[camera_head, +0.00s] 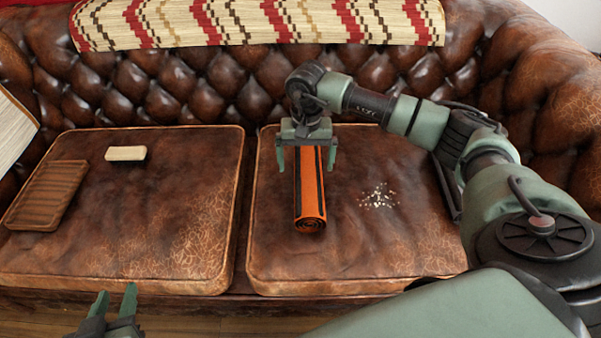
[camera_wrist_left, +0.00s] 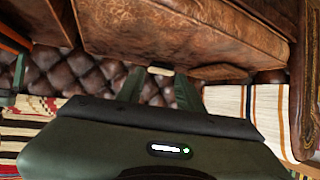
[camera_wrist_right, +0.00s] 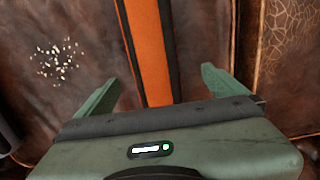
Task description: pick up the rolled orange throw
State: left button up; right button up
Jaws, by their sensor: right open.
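The rolled orange throw (camera_head: 309,193) with dark stripes lies on the right seat cushion, its spiral end toward me. My right gripper (camera_head: 306,167) is above its far part, with one finger on each side. In the right wrist view the throw (camera_wrist_right: 147,45) runs between the two spread fingers (camera_wrist_right: 163,82), with a gap on both sides. That gripper is open and holds nothing. My left gripper (camera_head: 116,298) is low at the left, in front of the sofa. Its fingers (camera_wrist_left: 160,77) are apart and empty in the left wrist view.
A ribbed brown tray (camera_head: 47,194) and a cream block (camera_head: 125,153) lie on the left cushion (camera_head: 150,230). Small pale crumbs (camera_head: 378,196) lie right of the throw. A patterned blanket (camera_head: 250,22) hangs over the tufted backrest (camera_head: 200,85).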

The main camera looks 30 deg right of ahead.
aim_at(307, 178)
jog(key=shift+s+f, duration=0.25)
jog(key=shift+f, duration=0.4)
jog(key=f+b, duration=0.1)
jog(key=f, duration=0.4)
jog(key=shift+d+b, duration=0.2)
jog(key=shift+b, duration=0.2)
jog(key=shift+f, duration=0.15)
pick_arm(q)
jog(key=w+d+r+t+h, duration=0.1)
jog(key=w+d+r+t, duration=0.1)
jog(key=r+t, duration=0.3)
notch_tip(307, 178, up, 4)
jog(key=shift+w+f+h, duration=0.1)
jog(key=shift+w+h, duration=0.2)
jog(key=shift+w, duration=0.2)
pick_arm(e)
jog(key=c, duration=1.7)
pick_arm(q)
jog(key=shift+d, duration=0.1)
